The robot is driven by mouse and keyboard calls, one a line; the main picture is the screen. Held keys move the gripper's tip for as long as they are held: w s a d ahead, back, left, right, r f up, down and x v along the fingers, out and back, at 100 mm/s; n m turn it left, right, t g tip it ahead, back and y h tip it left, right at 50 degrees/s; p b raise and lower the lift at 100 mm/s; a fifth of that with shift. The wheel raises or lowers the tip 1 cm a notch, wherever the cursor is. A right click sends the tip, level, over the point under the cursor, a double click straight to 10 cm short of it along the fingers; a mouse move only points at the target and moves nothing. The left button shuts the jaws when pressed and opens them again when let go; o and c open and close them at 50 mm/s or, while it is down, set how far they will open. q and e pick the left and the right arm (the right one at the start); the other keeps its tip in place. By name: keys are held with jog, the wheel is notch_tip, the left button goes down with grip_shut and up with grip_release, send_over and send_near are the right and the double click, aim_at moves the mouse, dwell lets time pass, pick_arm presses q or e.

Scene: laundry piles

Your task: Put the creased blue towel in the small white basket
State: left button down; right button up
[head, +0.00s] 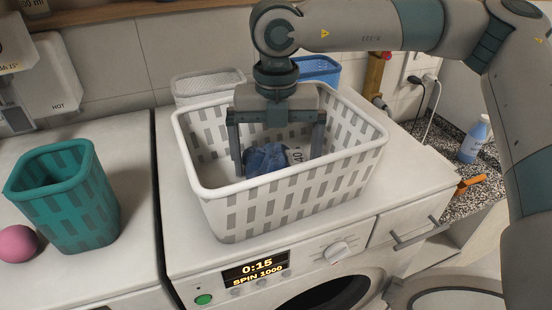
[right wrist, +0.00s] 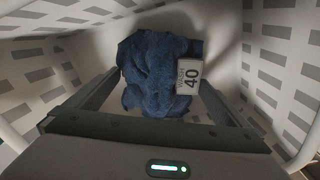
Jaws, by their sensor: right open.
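The creased blue towel (head: 264,159) lies crumpled inside a large white basket (head: 300,205) with grey slots. It also shows in the right wrist view (right wrist: 155,62), with a white tag (right wrist: 189,77) reading 40 on its right side. My right gripper (head: 278,164) reaches down into the large basket, its open fingers on either side of the towel; the right wrist view (right wrist: 160,88) shows no grip on it. A smaller white basket (head: 207,84) stands behind the large one, its lower part hidden. My left gripper is out of view.
A blue basket (head: 318,69) stands behind the large basket, partly hidden by my arm. A teal basket (head: 72,205) and a pink ball (head: 17,244) are at left. A blue bottle (head: 475,138) and an orange object (head: 470,184) are on the speckled counter at right.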

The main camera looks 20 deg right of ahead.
aim_at(275, 154)
jog(key=shift+r, duration=0.15)
notch_tip(275, 154, up, 11)
jog(key=b, duration=0.2)
jog(key=shift+f+b, duration=0.2)
jog(key=shift+b, duration=0.2)
jog(key=shift+r, duration=0.7)
jog(key=shift+a, duration=0.1)
